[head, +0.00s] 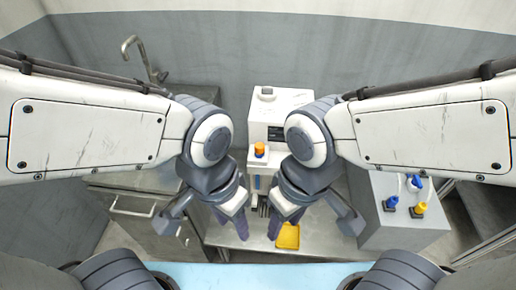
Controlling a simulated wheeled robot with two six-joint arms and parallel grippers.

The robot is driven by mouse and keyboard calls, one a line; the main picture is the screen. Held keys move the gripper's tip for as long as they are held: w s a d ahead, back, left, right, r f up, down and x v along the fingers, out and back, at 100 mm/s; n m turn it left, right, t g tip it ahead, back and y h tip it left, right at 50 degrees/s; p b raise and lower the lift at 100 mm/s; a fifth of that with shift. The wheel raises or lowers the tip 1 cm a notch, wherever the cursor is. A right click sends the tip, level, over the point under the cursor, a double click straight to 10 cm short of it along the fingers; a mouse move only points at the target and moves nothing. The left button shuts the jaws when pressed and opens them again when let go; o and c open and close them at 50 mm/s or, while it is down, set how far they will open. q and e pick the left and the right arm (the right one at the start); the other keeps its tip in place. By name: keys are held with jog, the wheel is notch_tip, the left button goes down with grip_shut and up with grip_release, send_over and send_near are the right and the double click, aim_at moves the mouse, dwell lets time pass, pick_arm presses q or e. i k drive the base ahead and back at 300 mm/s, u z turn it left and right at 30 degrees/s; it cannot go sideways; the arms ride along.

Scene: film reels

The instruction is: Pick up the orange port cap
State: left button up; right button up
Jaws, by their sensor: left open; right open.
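The orange port cap (260,149) sits upright on top of a white port at the front of a white machine (266,108), in the middle of the head view. My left gripper (231,217) is open, lower and to the left of the cap in the picture. My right gripper (285,216) is open, lower and to the right of it. Neither gripper touches the cap, and nothing shows between their fingers. My arms hide the machine's sides.
A yellow tray (288,237) lies on the metal table (325,238). A grey box (397,232) at the right bears blue and yellow fittings (418,210). A sink tap (135,50) and a cabinet (130,206) stand at the left.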

aim_at(259, 147)
jog(key=u, duration=0.35)
jog(key=k, duration=0.5)
jog(key=u, duration=1.05)
jog(key=i, duration=0.8)
jog(key=z, duration=0.65)
jog(key=i, duration=0.5)
jog(key=z, duration=0.45)
